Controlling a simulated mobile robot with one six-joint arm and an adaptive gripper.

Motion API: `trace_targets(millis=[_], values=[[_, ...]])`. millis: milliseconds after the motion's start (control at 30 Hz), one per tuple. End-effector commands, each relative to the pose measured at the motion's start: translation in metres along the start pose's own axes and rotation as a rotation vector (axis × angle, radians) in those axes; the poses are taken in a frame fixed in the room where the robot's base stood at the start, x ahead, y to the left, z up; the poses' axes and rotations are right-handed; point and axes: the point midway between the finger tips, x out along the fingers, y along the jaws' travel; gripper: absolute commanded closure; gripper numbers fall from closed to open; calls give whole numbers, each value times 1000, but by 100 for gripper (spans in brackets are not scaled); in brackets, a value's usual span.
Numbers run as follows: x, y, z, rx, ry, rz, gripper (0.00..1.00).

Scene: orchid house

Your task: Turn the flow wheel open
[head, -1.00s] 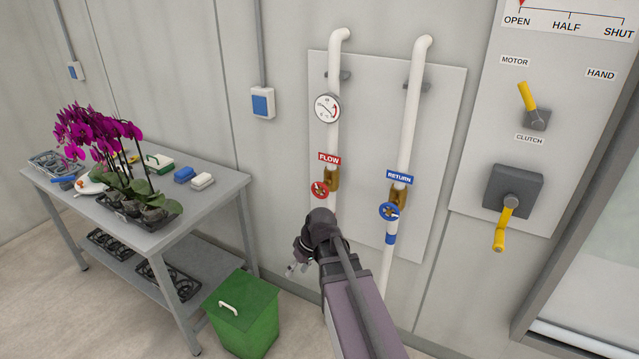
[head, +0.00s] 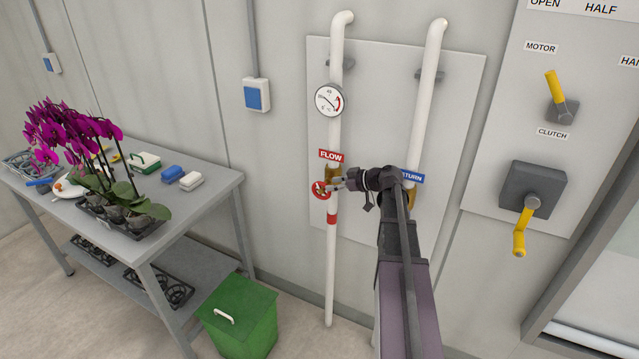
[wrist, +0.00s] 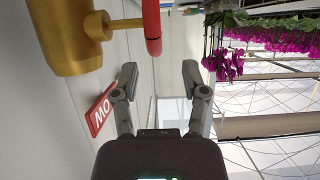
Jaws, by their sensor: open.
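The red flow wheel (head: 320,190) sits on a brass valve on the left white pipe, just under the red FLOW label (head: 331,155). My gripper (head: 337,184) is right beside the wheel, on its right side, in the head view. In the wrist view the red wheel rim (wrist: 152,28) shows edge-on at the top, with the brass valve body (wrist: 72,38) to its left. My gripper's two fingers (wrist: 160,82) are spread apart there, with nothing between them. The wheel lies beyond the fingertips. I cannot tell whether a finger touches it.
The RETURN label (head: 411,177) is partly hidden behind my arm, on the right pipe (head: 428,90). A gauge (head: 329,100) is above the flow valve. A bench (head: 205,215) with orchids and a green bin (head: 238,320) stand at left. A yellow crank (head: 521,230) is at right.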

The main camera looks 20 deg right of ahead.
Motion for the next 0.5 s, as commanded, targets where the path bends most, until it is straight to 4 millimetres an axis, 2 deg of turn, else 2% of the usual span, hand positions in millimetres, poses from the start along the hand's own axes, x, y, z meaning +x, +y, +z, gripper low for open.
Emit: trace_targets(millis=[300, 500], values=[[-12, 9, 4, 1, 6, 19, 43], [-12, 11, 6, 4, 5, 23, 43]])
